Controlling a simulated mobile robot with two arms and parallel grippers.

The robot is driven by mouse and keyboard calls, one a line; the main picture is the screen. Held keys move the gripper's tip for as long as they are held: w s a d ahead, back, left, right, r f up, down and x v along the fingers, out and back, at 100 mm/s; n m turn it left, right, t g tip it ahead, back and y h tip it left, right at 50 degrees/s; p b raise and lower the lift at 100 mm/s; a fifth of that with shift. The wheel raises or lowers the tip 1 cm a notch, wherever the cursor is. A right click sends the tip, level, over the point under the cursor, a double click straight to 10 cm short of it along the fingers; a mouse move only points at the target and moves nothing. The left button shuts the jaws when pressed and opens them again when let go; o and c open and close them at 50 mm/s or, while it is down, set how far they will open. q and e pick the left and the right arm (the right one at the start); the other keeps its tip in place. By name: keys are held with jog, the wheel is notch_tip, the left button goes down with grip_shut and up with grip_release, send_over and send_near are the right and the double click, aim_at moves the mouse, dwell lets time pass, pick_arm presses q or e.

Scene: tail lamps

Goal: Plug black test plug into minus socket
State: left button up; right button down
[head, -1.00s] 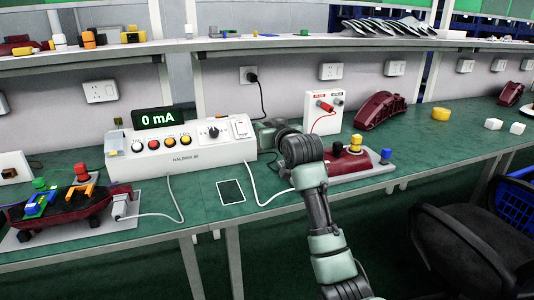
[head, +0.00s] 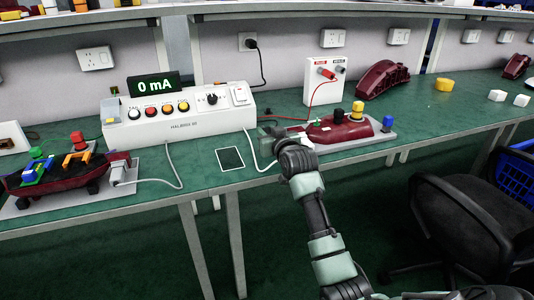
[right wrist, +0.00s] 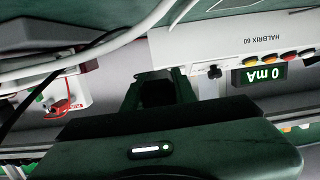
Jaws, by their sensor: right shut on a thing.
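My right gripper (head: 268,134) is low over the bench, between the white meter and the right-hand lamp. It is shut, and its jaws also show in the right wrist view (right wrist: 157,88) with something dark between them. This seems to be the black test plug, mostly hidden. A thick black cable (right wrist: 52,80) crosses that view. The white socket box (head: 319,95) stands at the back of the bench, to the right of my gripper and apart from it. A red plug (head: 325,74) sits in its left socket. The dark minus socket (head: 341,69) beside it looks empty. My left gripper is out of view.
The meter (head: 183,117) reads 0 mA. The right-hand red lamp (head: 340,130) lies on a light plate close to my wrist. A red lead (head: 309,111) and white cables cross the bench. Another lamp (head: 65,174) lies at left; a black chair (head: 455,215) stands at right.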

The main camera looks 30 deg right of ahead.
notch_tip(320, 180, down, 5)
jog(key=shift+r+b, duration=0.1)
jog(key=shift+b, duration=0.35)
jog(key=shift+f+p, duration=0.4)
jog(key=shift+f, duration=0.3)
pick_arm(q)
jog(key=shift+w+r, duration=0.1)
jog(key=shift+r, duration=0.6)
pick_arm(e)
jog(key=shift+f, duration=0.25)
jog(key=c, duration=1.1)
grip_release()
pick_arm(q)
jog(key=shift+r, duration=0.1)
